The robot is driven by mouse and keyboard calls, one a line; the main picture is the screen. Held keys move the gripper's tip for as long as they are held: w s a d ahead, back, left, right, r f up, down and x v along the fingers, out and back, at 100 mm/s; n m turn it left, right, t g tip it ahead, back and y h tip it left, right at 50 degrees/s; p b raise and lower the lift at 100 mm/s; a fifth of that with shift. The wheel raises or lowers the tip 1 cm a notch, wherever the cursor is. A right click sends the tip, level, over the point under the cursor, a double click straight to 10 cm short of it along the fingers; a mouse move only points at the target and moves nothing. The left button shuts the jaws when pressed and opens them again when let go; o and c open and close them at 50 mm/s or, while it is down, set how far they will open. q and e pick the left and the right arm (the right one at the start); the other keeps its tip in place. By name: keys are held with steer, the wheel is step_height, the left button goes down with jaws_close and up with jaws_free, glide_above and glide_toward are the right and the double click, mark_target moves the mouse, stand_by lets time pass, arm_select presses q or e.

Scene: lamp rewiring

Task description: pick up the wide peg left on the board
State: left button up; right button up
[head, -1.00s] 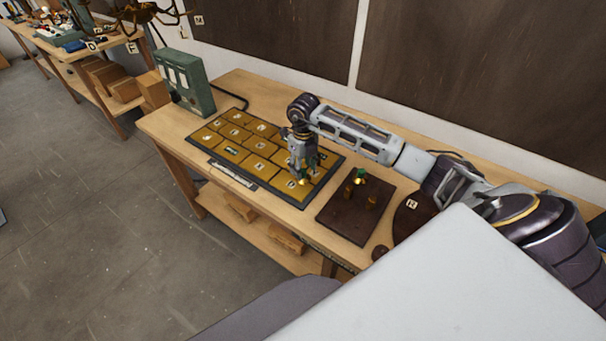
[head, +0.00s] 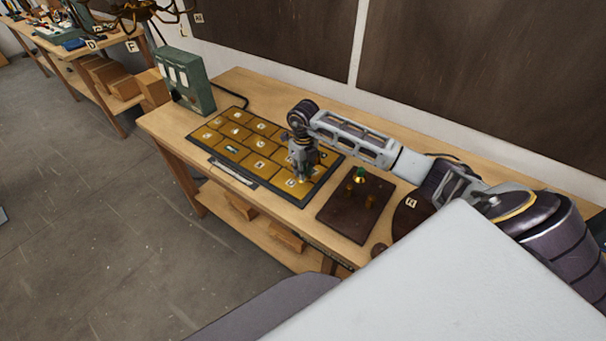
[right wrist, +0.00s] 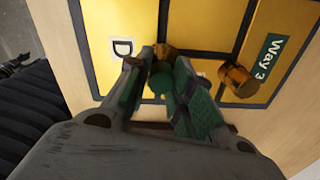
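The yellow-tiled board (head: 226,152) lies on the bench. My right gripper (head: 303,178) is low over its near right corner, pointing down. In the right wrist view my fingers (right wrist: 163,68), with green pads, are close together. A brass and green peg (right wrist: 162,52) shows between their tips, and they look shut on it. This seems to be the wide peg, but its width is hard to judge. A second brass peg (right wrist: 237,80) is on the board to the right, near the "Way 3" label. My left gripper is not in view.
A dark brown block (head: 343,218) with brass pegs, one green-topped (head: 360,173), stands right of the board. A round dark piece (head: 411,213) lies beyond it. A green box (head: 186,80) stands at the bench's far left end.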

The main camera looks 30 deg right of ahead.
jaws_close()
steer(key=shift+r+b, duration=1)
steer(key=shift+r, duration=4)
steer(key=shift+r, duration=0.1)
